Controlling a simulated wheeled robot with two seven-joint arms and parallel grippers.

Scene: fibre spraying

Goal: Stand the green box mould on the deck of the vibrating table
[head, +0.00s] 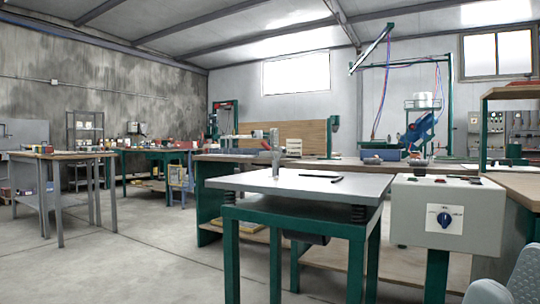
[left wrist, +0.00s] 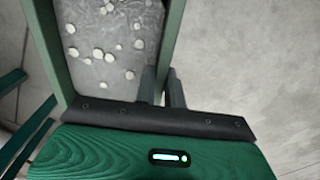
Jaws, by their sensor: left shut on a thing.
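The green box mould (left wrist: 176,32) shows in the left wrist view, cut off by the top edge. Inside it is a grey surface with several pale round lumps. My left gripper (left wrist: 162,86) is shut on the mould's right wall, with one dark finger on each side of it. The vibrating table's grey deck (head: 300,188) stands on green legs in the middle of the head view. The mould and my left gripper do not show in the head view. My right gripper is in neither view.
A small grey upright piece (head: 275,166) and a dark bar (head: 322,176) are on or just behind the deck's far part. The deck's front is clear. A control box (head: 446,215) with a blue knob stands right of the table. Workbenches (head: 62,155) stand further back.

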